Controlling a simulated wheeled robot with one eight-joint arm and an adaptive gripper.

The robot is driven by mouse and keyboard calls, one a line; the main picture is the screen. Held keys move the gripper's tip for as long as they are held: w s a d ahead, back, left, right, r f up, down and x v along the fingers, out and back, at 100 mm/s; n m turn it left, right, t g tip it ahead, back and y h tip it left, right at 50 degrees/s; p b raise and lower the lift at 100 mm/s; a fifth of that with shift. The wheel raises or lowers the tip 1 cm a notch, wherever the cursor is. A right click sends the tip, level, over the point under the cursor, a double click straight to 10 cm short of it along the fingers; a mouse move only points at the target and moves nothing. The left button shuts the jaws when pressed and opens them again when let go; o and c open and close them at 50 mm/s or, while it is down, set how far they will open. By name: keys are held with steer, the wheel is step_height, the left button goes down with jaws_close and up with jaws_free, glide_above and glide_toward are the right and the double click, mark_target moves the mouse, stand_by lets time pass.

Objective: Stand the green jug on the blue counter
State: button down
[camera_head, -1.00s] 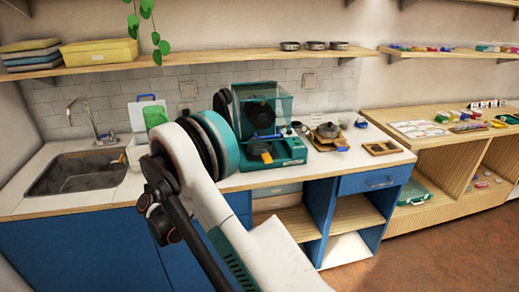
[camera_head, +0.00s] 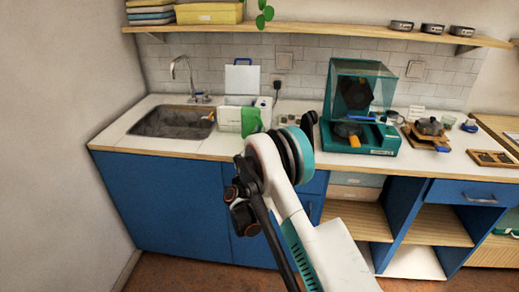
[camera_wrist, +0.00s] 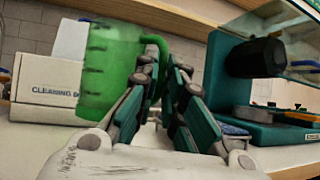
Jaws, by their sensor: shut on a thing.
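The green jug (camera_head: 251,121) shows just past my arm in the head view, in front of a white box on the blue counter (camera_head: 160,205). In the wrist view the jug (camera_wrist: 108,68) is large, see-through green with dark level marks, and looks upright. My gripper (camera_wrist: 168,82) is shut on the jug's handle side, with the jug to the left of its fingers. My arm hides the gripper in the head view.
A sink (camera_head: 172,121) is at the counter's left. The white cleaning box (camera_wrist: 45,85) stands close behind the jug. A teal machine with a clear hood (camera_head: 360,105) stands to the right. The pale top in front of the sink is clear. A shelf (camera_head: 320,31) runs above.

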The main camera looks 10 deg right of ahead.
steer(key=shift+f+b, duration=0.75)
steer(key=shift+f, duration=1.4)
steer(key=shift+f, duration=0.15)
steer(key=c, duration=1.7)
jaws_free()
